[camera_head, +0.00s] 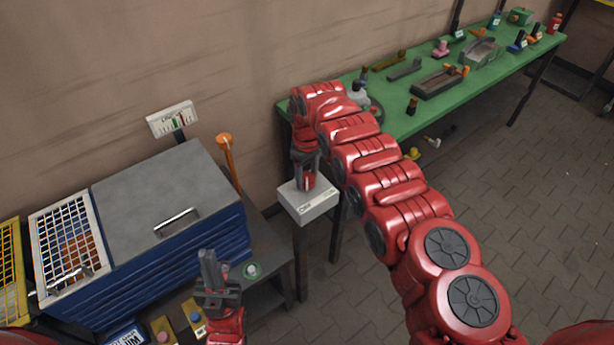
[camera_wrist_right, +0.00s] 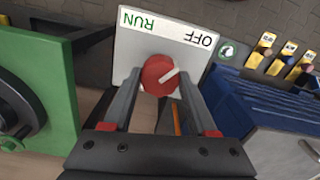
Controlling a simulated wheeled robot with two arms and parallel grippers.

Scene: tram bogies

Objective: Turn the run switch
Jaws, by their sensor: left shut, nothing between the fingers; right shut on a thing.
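The run switch is a round red knob (camera_wrist_right: 154,74) with a white pointer line, on a white plate (camera_wrist_right: 195,57) marked RUN in green and OFF in black. In the right wrist view the pointer slants toward the OFF side. My right gripper (camera_wrist_right: 160,84) is shut on the knob, one finger on each side. My left gripper (camera_head: 209,256) is shut and empty, away from the box, by the blue cabinet.
A blue ribbed cabinet (camera_head: 150,262) with a grey lid (camera_head: 160,195) stands left of the switch box. A gauge panel (camera_head: 172,118) and an orange-topped lever (camera_head: 227,158) rise behind it. A green workbench (camera_head: 400,125) with several parts stands at the back right. The tiled floor at right is clear.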

